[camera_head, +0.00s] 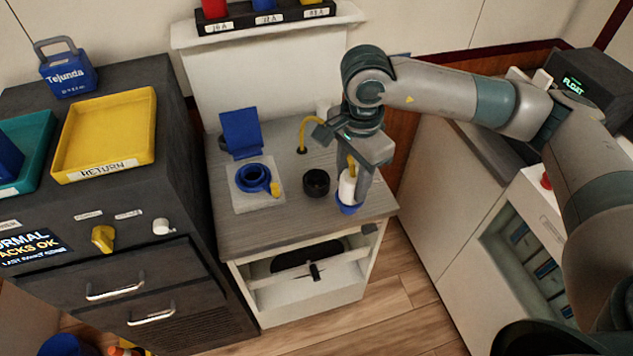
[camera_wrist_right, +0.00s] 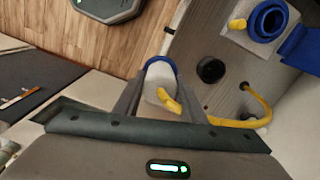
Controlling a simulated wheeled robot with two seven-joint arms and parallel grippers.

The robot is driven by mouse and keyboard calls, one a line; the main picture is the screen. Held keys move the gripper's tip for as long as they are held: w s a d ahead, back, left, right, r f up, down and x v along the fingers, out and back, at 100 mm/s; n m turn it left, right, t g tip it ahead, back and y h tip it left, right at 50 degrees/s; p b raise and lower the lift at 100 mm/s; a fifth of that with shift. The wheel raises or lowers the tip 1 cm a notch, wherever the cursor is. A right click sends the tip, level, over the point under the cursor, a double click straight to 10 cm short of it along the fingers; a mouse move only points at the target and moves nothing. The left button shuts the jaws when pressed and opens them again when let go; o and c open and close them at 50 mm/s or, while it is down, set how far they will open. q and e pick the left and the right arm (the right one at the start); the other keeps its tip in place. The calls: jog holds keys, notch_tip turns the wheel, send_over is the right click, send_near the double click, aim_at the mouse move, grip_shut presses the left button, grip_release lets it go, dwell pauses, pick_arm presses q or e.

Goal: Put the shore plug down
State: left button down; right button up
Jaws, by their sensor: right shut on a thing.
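The shore plug (camera_head: 347,188) has a white body, a blue ring at its lower end and a yellow cable stub on top. My right gripper (camera_head: 358,185) is shut on it at the right front of the small wooden-topped cabinet (camera_head: 240,225). The plug also shows between the fingers in the right wrist view (camera_wrist_right: 160,85). I cannot tell whether its blue end touches the top. The blue shore inlet (camera_head: 253,178) with its raised lid (camera_head: 241,132) sits on a pale plate to the left. My left gripper is not in view.
A black round holder (camera_head: 316,182) stands on the cabinet top just left of the plug. A yellow cable (camera_head: 303,135) rises from the top behind it. A yellow RETURN tray (camera_head: 105,135) lies on the dark cabinet at left. The front of the wooden top is clear.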

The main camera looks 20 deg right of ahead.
jog(key=m, duration=0.2)
jog(key=w+r+m, duration=0.1)
jog(key=m, duration=0.1)
jog(key=shift+a+p, duration=0.1)
jog(key=shift+p, duration=0.3)
jog(key=m, duration=0.2)
jog(key=m+p, duration=0.1)
jog(key=shift+w+a+r+m, duration=0.1)
jog(key=shift+w+r+m, duration=0.2)
jog(key=shift+w+m, duration=0.1)
jog(key=m, duration=0.3)
jog(key=shift+w+a+r+p, duration=0.1)
jog(key=shift+w+r+p, duration=0.1)
jog(key=shift+w+p, duration=0.1)
jog(key=m, duration=0.3)
jog(key=shift+w+r+m, duration=0.15)
jog(key=shift+w+m, duration=0.1)
jog(key=shift+m, duration=0.15)
jog(key=shift+a+p, duration=0.15)
jog(key=shift+p, duration=0.15)
